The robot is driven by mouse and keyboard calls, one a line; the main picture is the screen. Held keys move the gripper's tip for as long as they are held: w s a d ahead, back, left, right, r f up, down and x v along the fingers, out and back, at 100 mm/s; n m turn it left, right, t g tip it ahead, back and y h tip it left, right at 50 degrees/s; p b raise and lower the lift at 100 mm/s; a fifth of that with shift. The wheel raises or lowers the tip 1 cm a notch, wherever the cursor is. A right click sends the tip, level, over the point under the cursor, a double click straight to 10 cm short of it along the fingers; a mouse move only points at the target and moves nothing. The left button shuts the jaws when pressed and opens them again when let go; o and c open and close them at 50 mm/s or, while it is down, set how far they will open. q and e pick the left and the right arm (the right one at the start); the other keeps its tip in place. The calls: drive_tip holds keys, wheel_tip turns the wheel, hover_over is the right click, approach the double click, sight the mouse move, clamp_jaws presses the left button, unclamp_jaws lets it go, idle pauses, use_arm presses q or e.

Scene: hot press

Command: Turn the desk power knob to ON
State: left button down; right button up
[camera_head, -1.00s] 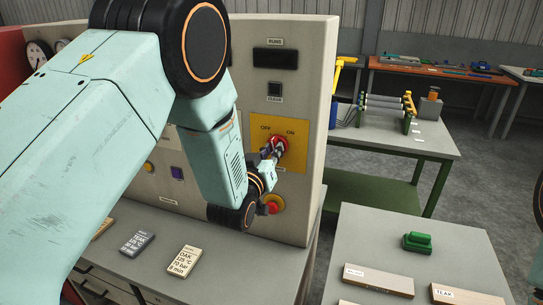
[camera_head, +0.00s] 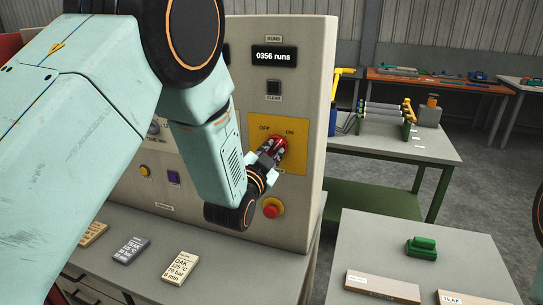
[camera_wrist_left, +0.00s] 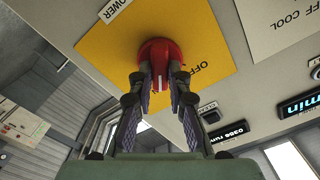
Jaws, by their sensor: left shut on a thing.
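The red power knob (camera_head: 281,144) sits on a yellow plate (camera_head: 299,156) marked OFF and ON on the press's beige panel. Its pointer is turned to the ON side as far as I can tell. My left gripper (camera_head: 272,153) is at the knob with its fingers shut on it. In the left wrist view the red knob (camera_wrist_left: 159,55) shows between the two fingers of my left gripper (camera_wrist_left: 160,85). The runs display (camera_head: 274,56) is lit and reads 0356 runs. My right gripper is not in view.
A red emergency button (camera_head: 271,210) on a yellow ring sits just below the knob. Label cards, one marked OAK (camera_head: 181,268), lie on the desk below.

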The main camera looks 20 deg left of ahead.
use_arm(q)
drive_tip(key=shift+r+m, duration=0.15)
drive_tip(key=shift+m, duration=0.45)
drive_tip(key=shift+w, duration=0.1)
drive_tip(key=c, duration=1.3)
unclamp_jaws()
drive_tip(key=s, duration=1.2)
drive_tip(key=shift+a, duration=0.2)
